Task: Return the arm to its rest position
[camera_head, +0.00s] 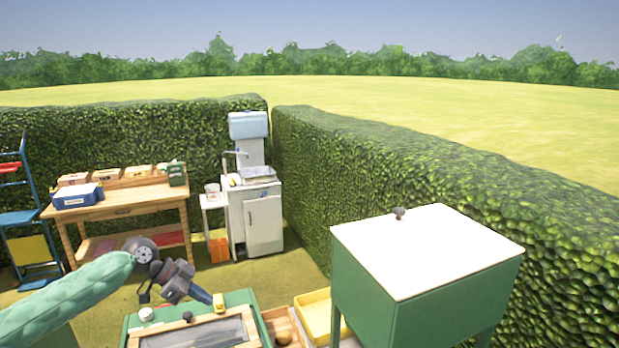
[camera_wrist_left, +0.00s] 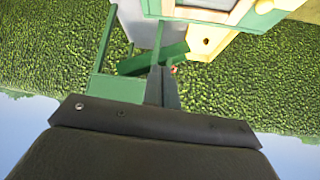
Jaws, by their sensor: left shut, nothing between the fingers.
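My left arm, in a green quilted sleeve (camera_head: 70,300), comes in from the left in the head view. Its left gripper (camera_head: 212,298) hangs in the air, in front of or above a green-framed box with a glass lid (camera_head: 195,335). In the left wrist view the fingers of the left gripper (camera_wrist_left: 160,75) are together, with nothing held between them. I cannot tell how far the fingertips are from the box. My right gripper is not in view.
A green cabinet with a white top (camera_head: 425,250) stands at the right. A yellow tray (camera_head: 318,312) lies beside it. Farther back are a wooden workbench (camera_head: 120,197), a white sink unit (camera_head: 258,215), a blue ladder (camera_head: 20,217) and hedges (camera_head: 400,165). Open grass lies between.

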